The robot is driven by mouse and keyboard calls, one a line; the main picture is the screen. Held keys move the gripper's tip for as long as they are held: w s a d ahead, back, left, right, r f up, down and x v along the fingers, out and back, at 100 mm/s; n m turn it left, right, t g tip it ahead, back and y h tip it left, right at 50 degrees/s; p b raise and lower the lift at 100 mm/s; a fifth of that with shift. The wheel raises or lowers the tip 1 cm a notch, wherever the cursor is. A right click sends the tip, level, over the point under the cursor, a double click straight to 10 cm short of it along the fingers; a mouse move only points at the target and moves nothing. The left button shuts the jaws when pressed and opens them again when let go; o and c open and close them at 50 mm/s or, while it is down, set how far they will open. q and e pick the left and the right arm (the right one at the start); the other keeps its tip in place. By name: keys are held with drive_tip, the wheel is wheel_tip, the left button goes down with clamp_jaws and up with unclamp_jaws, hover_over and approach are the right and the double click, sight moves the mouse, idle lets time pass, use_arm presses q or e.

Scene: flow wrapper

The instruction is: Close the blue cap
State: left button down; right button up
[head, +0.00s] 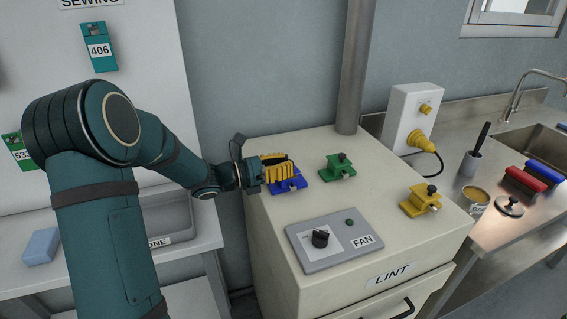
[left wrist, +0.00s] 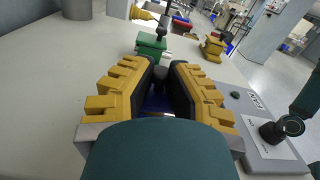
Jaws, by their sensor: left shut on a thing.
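The blue cap (head: 291,185) is on the cream cabinet top, at its far left. My left gripper (head: 277,167) reaches in from the left and its yellow fingers cover much of the cap. In the left wrist view my left gripper (left wrist: 165,75) has its black finger pads on either side of the cap's dark knob, shut on it. A bit of the blue cap (left wrist: 158,104) shows low between the pads. Whether the cap is open or closed is hidden by the fingers. My right gripper is not in view.
A green cap (head: 338,168) is just right of the blue one, and a yellow cap (head: 421,201) is farther right. A grey FAN panel (head: 334,241) with a black knob lies in front. A metal pipe (head: 356,70) rises behind the cabinet.

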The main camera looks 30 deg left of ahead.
use_arm(q)
drive_tip(key=shift+s+d+f+m, duration=0.15)
drive_tip(key=shift+d+f+m, duration=0.2)
drive_tip(key=shift+m, duration=0.45)
drive_tip(key=c, duration=1.2)
unclamp_jaws()
drive_tip(key=shift+d+r, duration=0.1)
drive_tip(key=shift+o, duration=0.2)
drive_tip(key=shift+s+a, duration=0.35)
drive_tip(key=shift+a, duration=0.2)
drive_tip(key=v, duration=1.1)
drive_tip(key=shift+d, duration=0.1)
